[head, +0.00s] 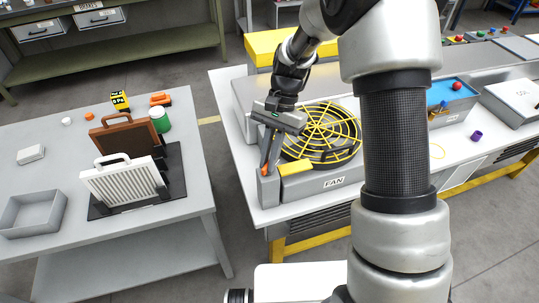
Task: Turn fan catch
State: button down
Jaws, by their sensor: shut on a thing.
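The fan unit is a grey box (335,182) labelled FAN with a round yellow grille (328,128) on top, standing on the white bench. At its left front corner is a grey post with a small orange part (265,168), which looks like the catch. My gripper (267,160) points down at this part and is shut on it. The fingers partly hide the orange part, so its exact angle is hard to tell. A yellow block (296,167) lies just right of the fingers on the fan box.
On the left table (95,250), a white filter (124,183) and a brown filter (125,140) stand in a black rack. A green-and-white container (160,120) and a grey tray (32,213) are there too. A blue-topped box (452,97) stands right of my arm. A floor gap separates the benches.

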jog(key=n+h, duration=0.1)
jog(key=n, duration=0.1)
jog(key=n+h+p, duration=0.1)
jog(key=n, duration=0.1)
jog(key=shift+w+a+n+g, duration=0.1)
jog(key=shift+a+n+g, duration=0.05)
jog(key=shift+n+g, duration=0.2)
jog(key=shift+a+n+h, duration=0.1)
jog(key=shift+n+h, duration=0.35)
jog(key=shift+n, duration=0.85)
jog(key=shift+a+n+h, duration=0.1)
jog(key=shift+n+h, duration=0.35)
jog(key=shift+n, duration=0.8)
jog(key=c, duration=1.8)
grip_release()
jog(key=shift+c, duration=0.2)
jog(key=v, duration=1.7)
jog(key=shift+r+p, duration=0.25)
jog(key=shift+p, duration=0.15)
